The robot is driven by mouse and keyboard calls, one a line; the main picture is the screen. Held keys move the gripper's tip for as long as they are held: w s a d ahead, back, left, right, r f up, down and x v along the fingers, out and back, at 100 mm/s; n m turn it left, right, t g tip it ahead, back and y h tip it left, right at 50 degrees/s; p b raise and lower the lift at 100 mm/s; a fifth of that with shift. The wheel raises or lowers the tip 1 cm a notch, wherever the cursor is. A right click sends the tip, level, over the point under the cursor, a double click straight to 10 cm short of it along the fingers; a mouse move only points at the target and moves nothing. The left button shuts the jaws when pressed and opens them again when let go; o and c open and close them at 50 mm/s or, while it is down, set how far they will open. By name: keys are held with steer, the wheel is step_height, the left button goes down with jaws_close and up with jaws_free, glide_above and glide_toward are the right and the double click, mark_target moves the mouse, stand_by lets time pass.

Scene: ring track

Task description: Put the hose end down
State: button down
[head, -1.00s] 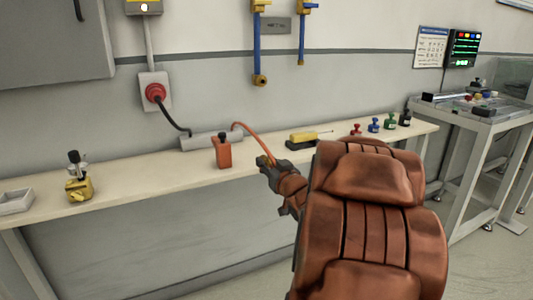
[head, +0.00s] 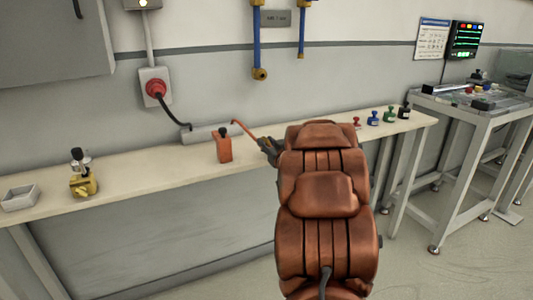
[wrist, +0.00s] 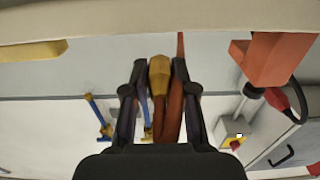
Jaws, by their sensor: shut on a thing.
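The orange hose (head: 242,127) runs from the grey bar on the bench toward my gripper (head: 268,147). In the wrist view, my gripper (wrist: 159,72) is shut on the hose end (wrist: 158,78), which has a brass-coloured fitting beside a looped orange-brown length of hose. The bench (head: 140,173) has a pale top. In the head view, my arm hides part of the bench and most of the hose end. Whether the hose end touches the bench cannot be told.
An orange block with a dark knob (head: 224,148) stands just left of my gripper. A grey bar (head: 208,133) lies behind it. Several stamp-like items, one green (head: 389,115), stand to the right. A brass device (head: 82,178) and grey tray (head: 20,197) are at left; bench between is clear.

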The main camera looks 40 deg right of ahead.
steer(key=shift+w+d+f, duration=0.15)
steer(key=shift+w+d, duration=0.3)
steer(key=shift+w, duration=0.05)
steer(key=shift+f+b, duration=0.5)
steer(key=shift+f, duration=1.15)
steer(key=shift+f, duration=0.1)
steer(key=c, duration=0.9)
jaws_free()
steer(key=shift+s+r, duration=0.1)
steer(key=shift+r, duration=0.1)
steer(key=shift+s+a, duration=0.1)
steer(key=shift+s, duration=0.2)
steer(key=p+v, duration=0.1)
steer(key=v, duration=1)
steer(key=shift+s+a, duration=0.1)
